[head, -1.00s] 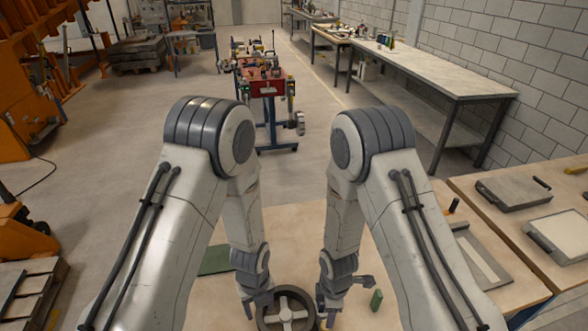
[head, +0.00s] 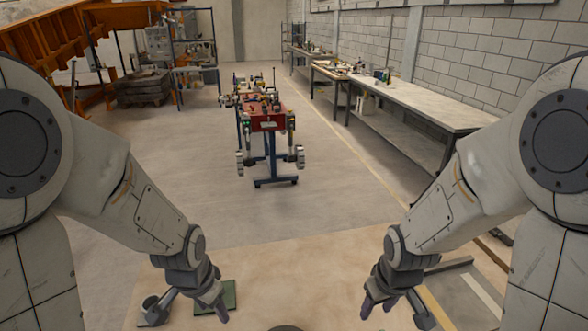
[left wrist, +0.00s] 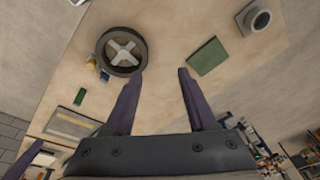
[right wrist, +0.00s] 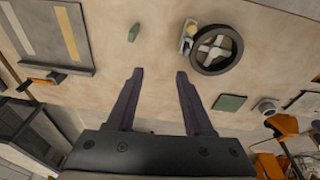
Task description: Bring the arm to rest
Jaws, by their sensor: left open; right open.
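The sandbed's dark round wheel (left wrist: 122,50) with a pale cross of spokes lies on the tabletop. It also shows in the right wrist view (right wrist: 216,50), and only its top edge shows in the head view (head: 285,328). My left gripper (head: 222,312) is open and empty, apart from the wheel, on its left side. My right gripper (head: 376,308) is open and empty, on its right side. Both wrist views show bare tabletop between the spread fingers (left wrist: 160,72) (right wrist: 159,72).
A green pad (head: 231,296) and a grey round fitting (head: 153,310) lie near my left gripper. A small green block (right wrist: 134,32) and a framed tray (right wrist: 45,35) lie on the other side. A red cart (head: 268,123) stands beyond on open floor; a long bench (head: 420,108) lines the right wall.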

